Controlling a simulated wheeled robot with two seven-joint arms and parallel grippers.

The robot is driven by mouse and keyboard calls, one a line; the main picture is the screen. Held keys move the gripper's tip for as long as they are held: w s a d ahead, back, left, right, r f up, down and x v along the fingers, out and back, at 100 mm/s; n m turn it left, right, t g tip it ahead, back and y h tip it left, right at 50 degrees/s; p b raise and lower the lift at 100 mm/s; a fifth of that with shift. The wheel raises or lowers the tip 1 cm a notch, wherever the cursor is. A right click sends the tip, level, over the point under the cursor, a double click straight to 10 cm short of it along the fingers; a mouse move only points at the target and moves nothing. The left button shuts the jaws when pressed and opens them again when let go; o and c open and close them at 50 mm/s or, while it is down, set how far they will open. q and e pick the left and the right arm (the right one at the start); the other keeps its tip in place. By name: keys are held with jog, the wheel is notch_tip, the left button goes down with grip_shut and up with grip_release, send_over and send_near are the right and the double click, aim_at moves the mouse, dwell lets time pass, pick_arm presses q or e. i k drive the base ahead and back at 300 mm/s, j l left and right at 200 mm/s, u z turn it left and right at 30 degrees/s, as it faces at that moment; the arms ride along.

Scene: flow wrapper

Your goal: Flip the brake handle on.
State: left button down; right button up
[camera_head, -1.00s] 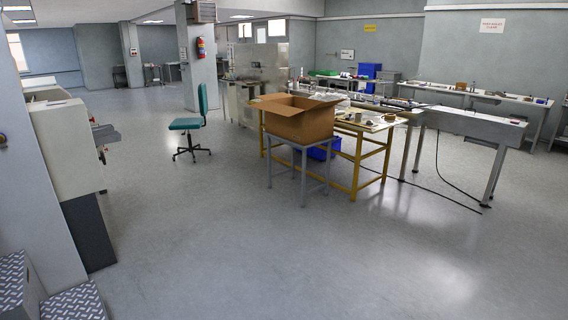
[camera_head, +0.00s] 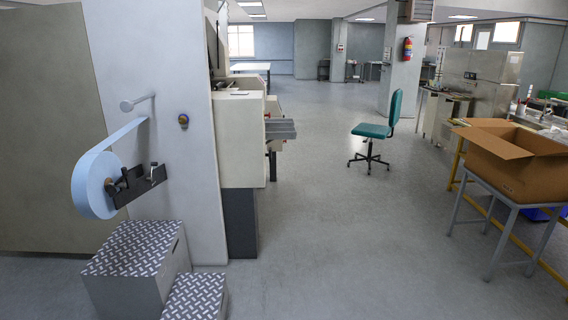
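A flow wrapper (camera_head: 176,90) stands at the left, with a pale grey side panel facing me. A light blue film roll (camera_head: 93,185) is mounted on that panel, and its film runs up towards a small roller (camera_head: 137,102). A dark bracket (camera_head: 140,185) with small black knobs sits at the hub of the roll. A round brass-coloured knob (camera_head: 183,121) is on the panel to the right. I cannot tell which of these parts is the brake handle, or whether it is on. Neither of my grippers is in view.
Metal tread-plate steps (camera_head: 140,268) stand on the floor below the roll, in front of the panel. A green chair (camera_head: 376,130) stands on the open floor ahead. A cardboard box (camera_head: 512,160) rests on a grey stand at the right. The middle floor is clear.

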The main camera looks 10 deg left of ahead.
aim_at(150, 179)
jog(key=i+u, duration=0.75)
jog(key=u, duration=0.2)
jog(key=i+l+u, duration=0.2)
jog(key=i+u, duration=0.15)
jog(key=u, duration=0.15)
jog(key=i+l, duration=0.6)
jog(key=i, duration=0.2)
jog(key=i+l, duration=1.25)
jog(key=i, duration=0.3)
jog(key=j+u, duration=0.05)
